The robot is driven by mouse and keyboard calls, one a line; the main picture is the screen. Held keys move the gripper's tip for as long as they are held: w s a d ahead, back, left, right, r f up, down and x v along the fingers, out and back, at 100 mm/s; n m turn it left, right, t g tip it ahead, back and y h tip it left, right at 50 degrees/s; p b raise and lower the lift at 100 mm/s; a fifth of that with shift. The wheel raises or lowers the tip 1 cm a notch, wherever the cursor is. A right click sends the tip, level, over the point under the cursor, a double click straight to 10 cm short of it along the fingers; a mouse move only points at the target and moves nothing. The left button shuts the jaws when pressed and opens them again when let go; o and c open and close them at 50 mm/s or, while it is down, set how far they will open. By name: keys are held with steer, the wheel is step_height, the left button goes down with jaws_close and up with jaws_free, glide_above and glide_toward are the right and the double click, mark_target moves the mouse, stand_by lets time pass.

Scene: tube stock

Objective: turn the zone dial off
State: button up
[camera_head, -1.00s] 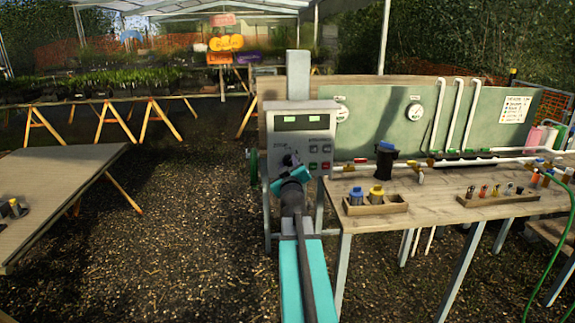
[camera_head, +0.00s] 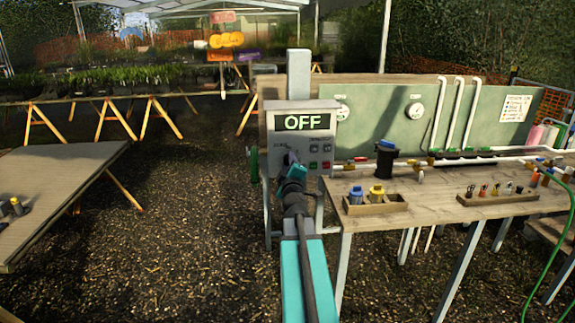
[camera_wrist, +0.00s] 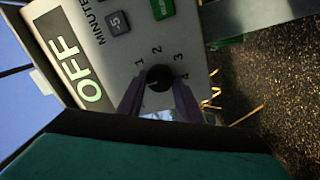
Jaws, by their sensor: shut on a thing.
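The grey control box (camera_head: 322,151) stands on a post ahead, and its display (camera_head: 304,122) reads OFF in large letters. In the wrist view the display (camera_wrist: 69,62) also reads OFF. The black zone dial (camera_wrist: 159,77) sits on the box face with the numbers 1 to 4 around it. My gripper (camera_wrist: 159,92) is shut on the dial, with one finger on each side of it. In the head view my gripper (camera_head: 291,165) is at the lower left of the box face, and it mostly hides the dial.
Small coloured buttons (camera_head: 326,164) sit right of the dial. A wooden bench (camera_head: 440,190) at right holds white pipes, a black filter (camera_head: 386,158) and a tray with blue and yellow caps (camera_head: 376,209). A table (camera_head: 60,190) stands at left; the gravel between is open.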

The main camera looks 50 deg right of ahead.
steer(key=shift+r, duration=0.1)
steer(key=o, duration=1)
steer(key=shift+o, duration=0.2)
